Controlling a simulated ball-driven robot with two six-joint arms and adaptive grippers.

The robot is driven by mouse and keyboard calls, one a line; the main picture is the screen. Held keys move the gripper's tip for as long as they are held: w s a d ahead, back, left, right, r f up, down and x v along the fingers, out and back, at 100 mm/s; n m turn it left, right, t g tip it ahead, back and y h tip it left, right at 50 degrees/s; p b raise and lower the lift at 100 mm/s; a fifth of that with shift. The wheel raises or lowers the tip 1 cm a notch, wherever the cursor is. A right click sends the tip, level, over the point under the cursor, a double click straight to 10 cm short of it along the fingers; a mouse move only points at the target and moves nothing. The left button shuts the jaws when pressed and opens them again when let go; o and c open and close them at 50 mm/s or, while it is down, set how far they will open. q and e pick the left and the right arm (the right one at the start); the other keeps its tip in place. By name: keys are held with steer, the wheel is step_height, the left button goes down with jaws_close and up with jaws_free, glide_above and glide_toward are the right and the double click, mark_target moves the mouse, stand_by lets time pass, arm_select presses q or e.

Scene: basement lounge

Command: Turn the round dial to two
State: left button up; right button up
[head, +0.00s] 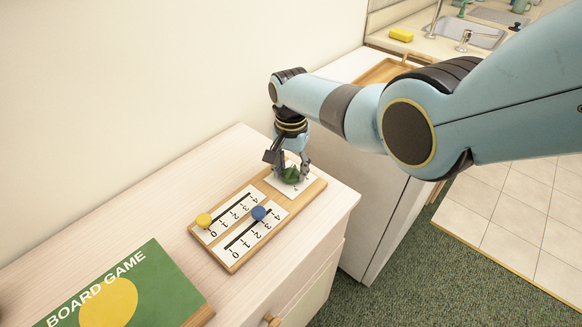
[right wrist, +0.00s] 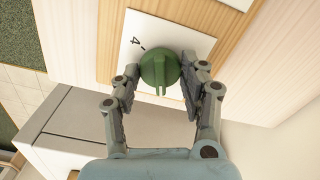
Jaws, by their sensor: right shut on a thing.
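The round green dial (head: 291,175) sits on a white card at the far end of a wooden board (head: 234,266) on the cabinet top. In the right wrist view the dial (right wrist: 159,70) has a raised ridge pointing down toward my gripper. A "4" mark shows on the card (right wrist: 134,42); the other dial marks are hidden or unreadable. My right gripper (head: 290,168) reaches down over the dial. My left gripper is not in view.
A green board game box (head: 125,290) lies at the lower left. A wall stands behind; a sink (head: 470,32) is at the upper right.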

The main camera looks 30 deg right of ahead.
mark_target(291, 170)
steer(key=shift+w, duration=0.1)
steer(key=o, duration=1.2)
steer(key=shift+r, duration=0.1)
step_height(291, 170, up, 12)
